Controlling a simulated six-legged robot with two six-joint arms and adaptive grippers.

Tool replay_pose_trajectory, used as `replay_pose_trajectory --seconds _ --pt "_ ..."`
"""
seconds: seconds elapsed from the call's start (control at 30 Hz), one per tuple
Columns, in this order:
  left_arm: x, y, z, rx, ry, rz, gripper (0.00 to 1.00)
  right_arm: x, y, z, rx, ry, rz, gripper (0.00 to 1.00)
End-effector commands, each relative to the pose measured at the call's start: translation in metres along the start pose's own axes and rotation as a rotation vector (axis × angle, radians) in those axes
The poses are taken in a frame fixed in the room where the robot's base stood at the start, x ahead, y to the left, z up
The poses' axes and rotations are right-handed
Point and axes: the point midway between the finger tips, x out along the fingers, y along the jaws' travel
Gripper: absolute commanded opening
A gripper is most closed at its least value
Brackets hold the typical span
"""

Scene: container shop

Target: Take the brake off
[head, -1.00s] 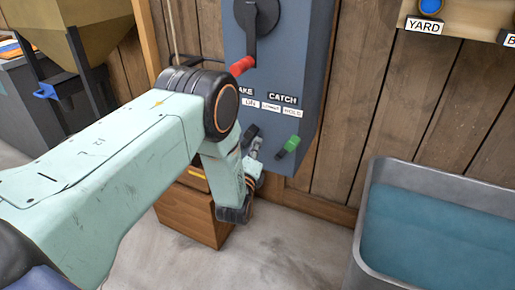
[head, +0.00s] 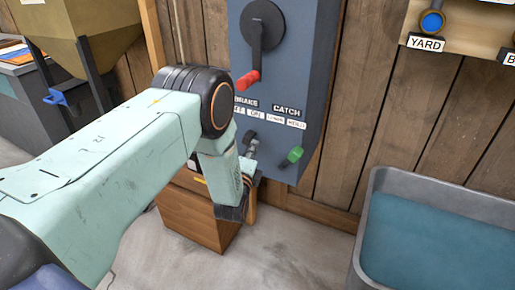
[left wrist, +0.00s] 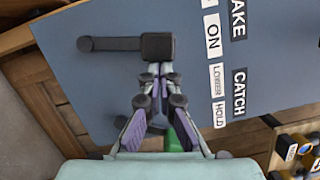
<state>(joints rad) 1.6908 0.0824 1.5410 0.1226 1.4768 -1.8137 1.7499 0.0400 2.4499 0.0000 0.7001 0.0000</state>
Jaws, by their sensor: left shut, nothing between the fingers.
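The brake lever (head: 249,136) is a short dark handle under the BRAKE label, low on the blue-grey panel (head: 312,60). In the left wrist view the brake lever (left wrist: 158,46) is a black block with a dark bar running left. My left gripper (head: 252,148) is at the lever, fingers shut with nothing between them. In the left wrist view the closed fingertips (left wrist: 158,74) sit right against the block, or very near it; actual contact is unclear. The green catch handle (head: 295,154) is to the right. My right gripper is not in view.
A crank with a red grip (head: 248,80) is above the labels. A wooden box (head: 195,218) stands below the panel. A metal tub of blue-green liquid (head: 440,235) is at right. A YARD button board (head: 462,22) hangs on the plank wall. Bare floor lies between box and tub.

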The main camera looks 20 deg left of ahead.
Motion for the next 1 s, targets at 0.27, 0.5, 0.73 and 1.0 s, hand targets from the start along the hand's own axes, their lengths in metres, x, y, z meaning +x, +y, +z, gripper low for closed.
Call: replay_pose_trajectory --seconds 0.27,0.5,0.73,1.0 --pt "0.007 -0.010 0.029 -0.258 -0.005 0.064 0.00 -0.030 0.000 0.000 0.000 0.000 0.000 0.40" --pt "0.012 -0.009 0.050 -0.465 -0.003 0.115 0.00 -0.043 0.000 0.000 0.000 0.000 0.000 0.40" --pt "0.016 -0.003 0.065 -0.623 -0.003 0.156 0.00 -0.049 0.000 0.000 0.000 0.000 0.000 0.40" --pt "0.018 0.001 0.075 -0.640 -0.001 0.160 0.00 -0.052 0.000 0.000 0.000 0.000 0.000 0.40"
